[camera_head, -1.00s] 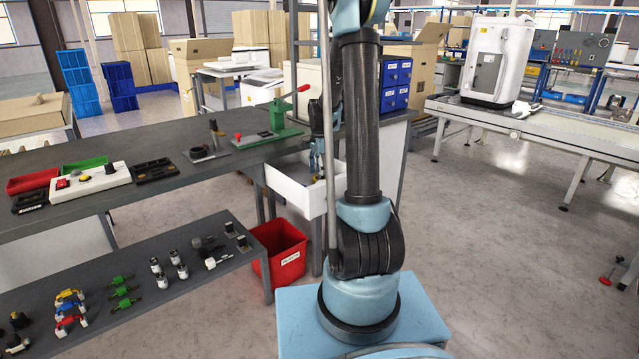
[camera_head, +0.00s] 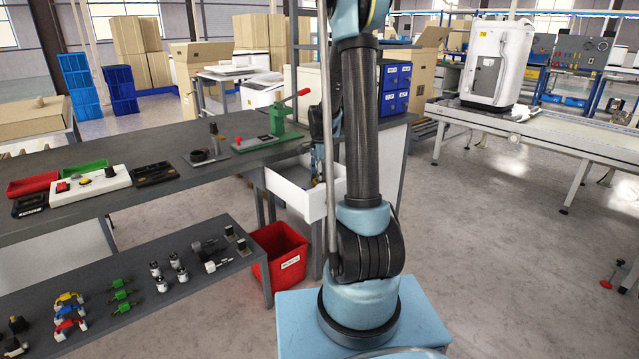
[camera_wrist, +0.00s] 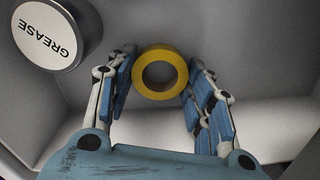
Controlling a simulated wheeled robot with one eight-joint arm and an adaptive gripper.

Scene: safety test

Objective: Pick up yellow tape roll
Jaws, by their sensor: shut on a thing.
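The yellow tape roll (camera_wrist: 160,73) is in the wrist view, its round hole facing the camera. It sits between the fingertips of my gripper (camera_wrist: 160,80), which is shut on it from both sides. Grey-white container walls surround them in that view. In the head view my gripper is at the white bin (camera_head: 290,193) beside the workbench, mostly hidden behind my arm. The tape roll cannot be made out there.
A can marked GREASE (camera_wrist: 48,35) stands close to the left finger in the wrist view. A red bin (camera_head: 280,255) is on the floor below the white bin. A green press with a red handle (camera_head: 280,120) stands on the workbench (camera_head: 225,165).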

